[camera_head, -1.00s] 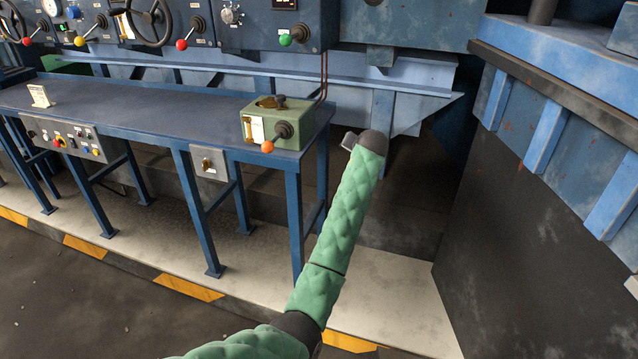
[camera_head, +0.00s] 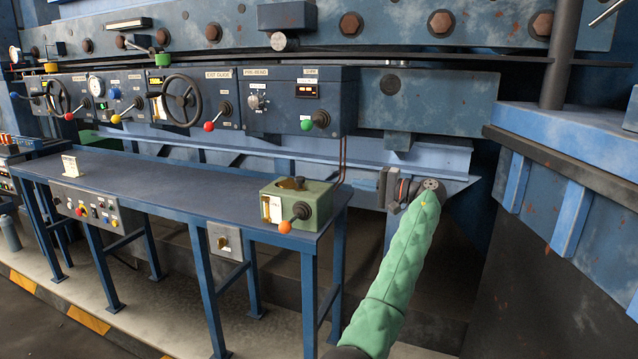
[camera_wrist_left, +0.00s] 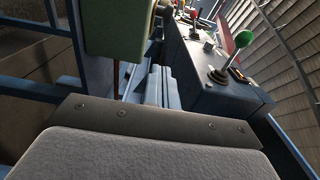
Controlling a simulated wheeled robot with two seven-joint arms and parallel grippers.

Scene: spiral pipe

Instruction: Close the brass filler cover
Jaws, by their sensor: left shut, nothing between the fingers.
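A green box (camera_head: 318,205) sits on the right end of the blue bench. A small brass-coloured fitting (camera_head: 288,184) with a dark knob shows on its top; it is too small to tell how the cover stands. An orange-knobbed lever (camera_head: 286,226) is on its front. My left gripper (camera_head: 384,188) is shut and empty, to the right of the box and apart from it, just past the bench end. In the left wrist view my grey gripper (camera_wrist_left: 150,125) fills the bottom, and part of a green housing (camera_wrist_left: 115,28) shows above. My right gripper is not in view.
The blue bench top (camera_head: 180,185) is mostly bare, with a small cream sign (camera_head: 70,164) at left. Behind it stands a control panel with handwheels and a green-knobbed lever (camera_head: 306,124), also in the left wrist view (camera_wrist_left: 243,40). A blue frame stands at right.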

